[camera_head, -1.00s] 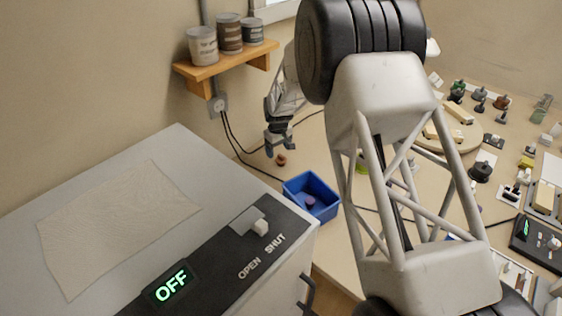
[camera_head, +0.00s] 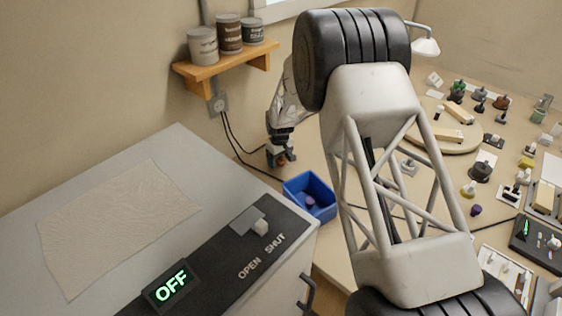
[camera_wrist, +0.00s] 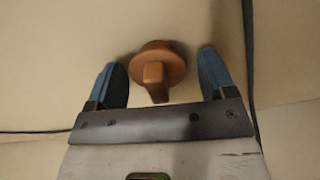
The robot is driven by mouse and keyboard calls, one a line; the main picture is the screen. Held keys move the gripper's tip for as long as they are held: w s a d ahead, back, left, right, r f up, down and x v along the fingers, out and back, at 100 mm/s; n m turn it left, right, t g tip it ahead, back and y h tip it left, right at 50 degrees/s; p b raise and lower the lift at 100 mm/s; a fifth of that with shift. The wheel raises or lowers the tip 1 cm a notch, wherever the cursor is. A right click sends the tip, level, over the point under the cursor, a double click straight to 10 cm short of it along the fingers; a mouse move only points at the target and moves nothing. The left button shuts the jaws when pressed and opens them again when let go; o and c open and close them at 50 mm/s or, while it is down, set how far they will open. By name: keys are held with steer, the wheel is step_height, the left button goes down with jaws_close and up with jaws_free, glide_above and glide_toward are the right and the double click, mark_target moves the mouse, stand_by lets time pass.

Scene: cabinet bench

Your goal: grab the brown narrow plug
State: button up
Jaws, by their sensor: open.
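The brown plug (camera_wrist: 158,72) lies on the bench top in the wrist view, with a round flange and a narrow stub. My gripper (camera_wrist: 162,82) is open, with one blue fingertip on each side of the plug and a gap on both sides. In the head view my gripper (camera_head: 281,160) is low over the bench behind the blue bin, and it hides most of the plug there.
A blue bin (camera_head: 325,212) with a small purple piece in it stands just in front of my gripper. Black cables (camera_head: 236,152) run along the wall side. A grey cabinet (camera_head: 195,150) fills the left front. Several small parts crowd the right of the bench.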

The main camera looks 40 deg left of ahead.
stand_by(0.5)
steer(key=c, duration=1)
